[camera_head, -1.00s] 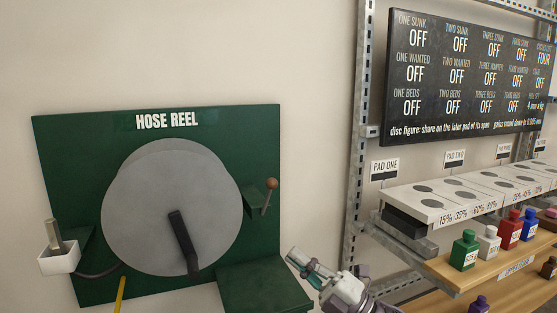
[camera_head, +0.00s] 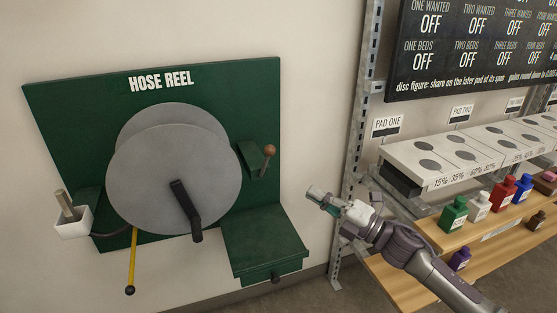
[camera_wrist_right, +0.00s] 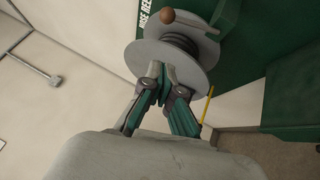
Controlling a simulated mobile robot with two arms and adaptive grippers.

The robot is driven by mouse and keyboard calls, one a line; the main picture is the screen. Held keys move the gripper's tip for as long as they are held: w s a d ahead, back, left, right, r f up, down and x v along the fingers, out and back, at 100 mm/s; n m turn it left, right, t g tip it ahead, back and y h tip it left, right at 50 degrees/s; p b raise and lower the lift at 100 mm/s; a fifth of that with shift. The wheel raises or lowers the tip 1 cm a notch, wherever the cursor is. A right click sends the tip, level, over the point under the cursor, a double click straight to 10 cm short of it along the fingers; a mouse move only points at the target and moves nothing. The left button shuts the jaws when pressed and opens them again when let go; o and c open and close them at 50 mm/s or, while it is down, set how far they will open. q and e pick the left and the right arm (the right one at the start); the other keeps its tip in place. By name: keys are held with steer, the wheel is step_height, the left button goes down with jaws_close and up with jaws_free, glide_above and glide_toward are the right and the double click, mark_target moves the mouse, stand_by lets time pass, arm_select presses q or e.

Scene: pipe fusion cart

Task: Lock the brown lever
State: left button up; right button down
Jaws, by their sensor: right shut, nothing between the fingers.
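The brown lever (camera_head: 265,160) is a short grey rod with a brown ball knob, on a small green bracket right of the reel disc. It stands nearly upright, leaning slightly, knob up. In the right wrist view its brown knob (camera_wrist_right: 167,16) shows at the top, beyond the fingers. My right gripper (camera_head: 315,193) is to the right of and below the lever, apart from it, its fingers pointing up-left. Its fingers also show in the wrist view (camera_wrist_right: 167,78), shut and empty. My left gripper is not in view.
The grey reel disc (camera_head: 165,185) has a black crank (camera_head: 187,210). A green box (camera_head: 262,243) juts out below the lever. A white cup (camera_head: 72,222) and a yellow rod (camera_head: 132,262) are at left. A shelf with several coloured bottles (camera_head: 478,206) stands at right.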

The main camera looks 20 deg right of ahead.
mark_target(267, 162)
steer(key=shift+w+a+r, duration=0.1)
steer(key=w+d+p+x, duration=0.1)
steer(key=p+x, duration=0.3)
steer(key=x, duration=0.8)
steer(key=shift+w+d+r, duration=0.25)
steer(key=shift+w+d, duration=0.25)
steer(key=shift+w, duration=0.05)
